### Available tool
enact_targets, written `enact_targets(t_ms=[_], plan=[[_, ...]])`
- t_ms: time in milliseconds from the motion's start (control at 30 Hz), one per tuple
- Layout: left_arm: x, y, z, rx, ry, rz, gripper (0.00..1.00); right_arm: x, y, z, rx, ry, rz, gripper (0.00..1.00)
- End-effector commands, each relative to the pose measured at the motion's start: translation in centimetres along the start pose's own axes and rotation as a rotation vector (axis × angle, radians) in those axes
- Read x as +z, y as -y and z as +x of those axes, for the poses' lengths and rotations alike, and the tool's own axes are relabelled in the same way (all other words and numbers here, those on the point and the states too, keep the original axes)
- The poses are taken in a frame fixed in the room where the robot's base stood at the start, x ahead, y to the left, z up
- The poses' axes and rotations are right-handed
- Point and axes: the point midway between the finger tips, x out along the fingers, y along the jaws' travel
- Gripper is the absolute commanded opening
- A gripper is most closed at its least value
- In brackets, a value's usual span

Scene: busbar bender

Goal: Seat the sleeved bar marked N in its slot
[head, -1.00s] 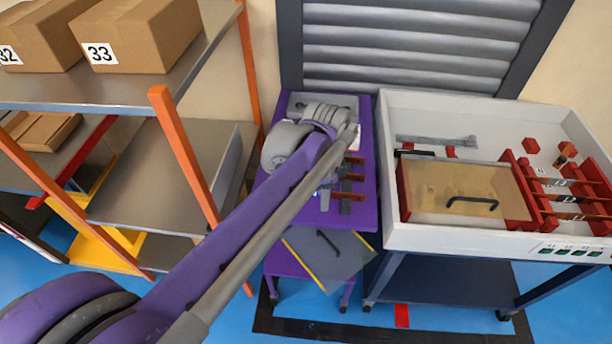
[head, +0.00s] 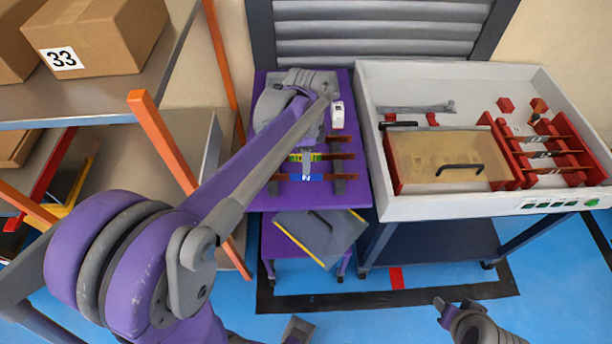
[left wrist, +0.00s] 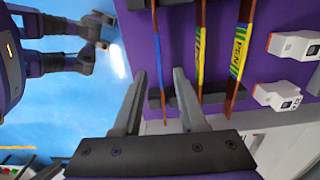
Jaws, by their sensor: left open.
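The bar with a blue sleeve marked N (head: 314,177) lies nearest the front on dark supports on the purple table (head: 252,190). It also shows in the left wrist view (left wrist: 158,50). Behind it lie a bar with a yellow-green sleeve (head: 318,157) and another bare-ended bar (head: 338,139). My left gripper (head: 306,168) is open above the N bar; in the left wrist view its fingers (left wrist: 158,95) are apart, with the N bar showing beyond the gap. My right gripper (head: 455,304) is low at the front right, away from the bars; its opening is unclear.
A white tray-like enclosure (head: 420,208) stands to the right, with red slotted holders (head: 512,150) carrying several bars and a tan cover panel (head: 448,155) with a black handle. A grey panel (head: 325,238) is below the purple table. A shelf with boxes (head: 95,40) stands left.

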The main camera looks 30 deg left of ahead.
Motion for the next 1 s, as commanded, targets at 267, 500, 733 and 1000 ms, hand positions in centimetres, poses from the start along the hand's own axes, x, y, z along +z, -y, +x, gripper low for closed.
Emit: enact_targets(t_ms=[267,500,733,1000], plan=[[0.0,-0.1,3.9,0.000,0.000,0.000,0.41,0.1,0.0,0.1,0.000,0.001,0.000,0.47],[0.0,-0.1,5.0,0.000,0.000,0.000,0.41,0.1,0.0,0.1,0.000,0.001,0.000,0.47],[0.0,-0.1,5.0,0.000,0.000,0.000,0.21,0.1,0.0,0.1,0.000,0.001,0.000,0.47],[0.0,-0.1,5.0,0.000,0.000,0.000,0.00,0.1,0.0,0.1,0.000,0.001,0.000,0.47]])
